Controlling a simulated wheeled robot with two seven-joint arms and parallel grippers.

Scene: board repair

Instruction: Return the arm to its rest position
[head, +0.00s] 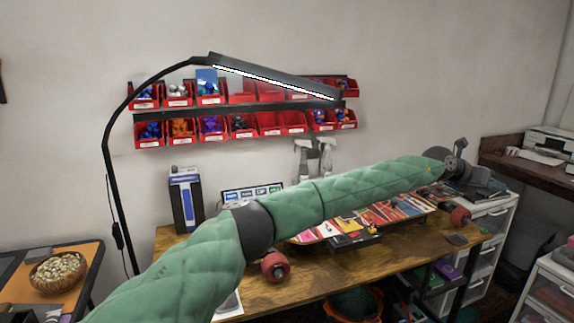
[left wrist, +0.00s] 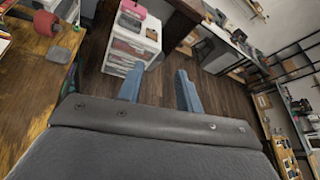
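My left arm, in green quilted covering, stretches across the head view from the lower left to the right. Its gripper (head: 461,149) is at the far right end, raised near the right end of the wooden workbench (head: 305,290). In the left wrist view the two blue-grey fingers of the left gripper (left wrist: 157,84) stand apart with nothing between them, and floor and furniture show beyond. My right gripper is in neither view.
A skateboard with red wheels (head: 275,266) lies on the workbench, partly hidden behind my arm. A black lamp (head: 107,150) arches over it. Red bins (head: 180,140) hang on the wall. White drawers (head: 490,245) stand at right; a bowl (head: 58,272) sits at left.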

